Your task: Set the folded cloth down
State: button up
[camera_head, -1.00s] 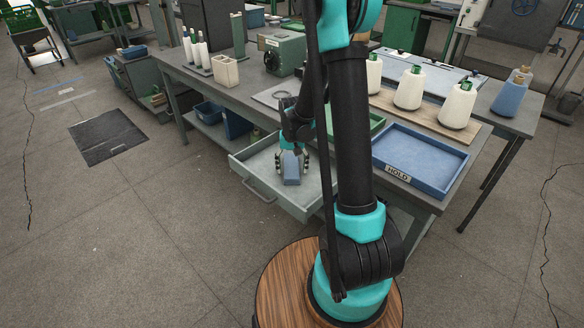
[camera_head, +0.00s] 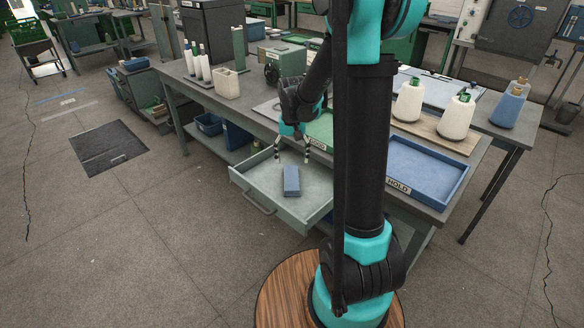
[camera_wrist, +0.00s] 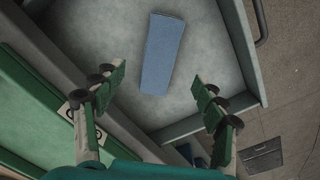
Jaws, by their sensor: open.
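The folded cloth (camera_head: 291,181) is a small blue block-like bundle lying flat in the open grey drawer (camera_head: 262,186) under the bench. My gripper (camera_head: 292,156) is open and empty, above and behind the cloth at the bench side of the drawer. In the wrist view the cloth (camera_wrist: 162,53) lies beyond and between the two spread fingers of my gripper (camera_wrist: 160,92), touching neither. The drawer floor (camera_wrist: 100,35) around the cloth is bare.
On the bench stand a green tray (camera_head: 321,130), a blue tray marked HOLD (camera_head: 425,166) and white cones (camera_head: 457,117). My arm hides part of the bench. The drawer's front handle (camera_head: 258,199) sticks out over the clear floor.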

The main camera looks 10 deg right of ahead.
jog(key=s+d+n+t, duration=0.1)
jog(key=s+d+t, duration=0.1)
jog(key=s, duration=0.8)
jog(key=s+d+f+t, duration=0.1)
jog(key=s+d+t, duration=0.1)
jog(key=s, duration=0.8)
jog(key=shift+s+d+f+n, duration=0.15)
jog(key=shift+s+d+n, duration=0.2)
jog(key=shift+s+n, duration=0.05)
jog(key=shift+c, duration=0.2)
